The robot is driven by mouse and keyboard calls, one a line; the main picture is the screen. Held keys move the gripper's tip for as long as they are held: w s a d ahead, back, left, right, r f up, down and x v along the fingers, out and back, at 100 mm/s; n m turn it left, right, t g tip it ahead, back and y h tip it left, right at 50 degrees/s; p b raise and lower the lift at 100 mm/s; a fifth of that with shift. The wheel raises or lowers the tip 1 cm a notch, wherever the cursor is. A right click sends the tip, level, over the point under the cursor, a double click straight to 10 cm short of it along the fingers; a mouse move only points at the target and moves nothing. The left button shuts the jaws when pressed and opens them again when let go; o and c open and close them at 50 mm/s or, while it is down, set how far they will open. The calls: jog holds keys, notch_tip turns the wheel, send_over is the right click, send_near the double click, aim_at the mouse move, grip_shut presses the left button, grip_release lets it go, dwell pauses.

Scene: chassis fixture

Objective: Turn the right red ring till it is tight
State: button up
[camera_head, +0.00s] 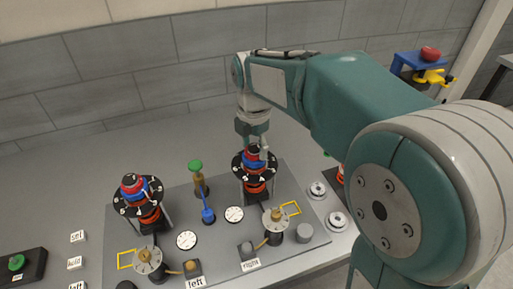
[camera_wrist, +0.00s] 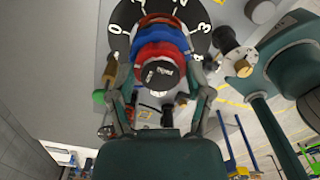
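The right post (camera_head: 256,172) carries a black numbered dial with red and blue rings above it and a red part below. In the wrist view its black cap (camera_wrist: 160,73) faces me, with the red ring (camera_wrist: 158,50) and blue ring (camera_wrist: 160,32) behind it. The black dial (camera_wrist: 203,42) with white numbers lies beyond them. My gripper (camera_wrist: 155,64) points down over this post. Its two fingers stand apart on either side of the cap and red ring, with small gaps visible. In the head view my gripper (camera_head: 253,142) partly hides the post's top.
A similar left post (camera_head: 138,195) stands on the same grey plate (camera_head: 172,215). A green-topped knob (camera_head: 196,166), a blue lever (camera_head: 208,215), white gauges (camera_head: 234,214) and brass-topped valves (camera_head: 277,215) stand close by.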

jog(key=m, duration=1.2)
jog(key=shift+m, duration=0.4)
jog(key=m, duration=0.4)
jog(key=shift+m, duration=0.3)
jog(key=o, duration=0.9)
jog(key=shift+w, duration=0.1)
jog(key=shift+o, duration=0.2)
jog(key=shift+a, duration=0.1)
jog(key=shift+r, duration=3.5)
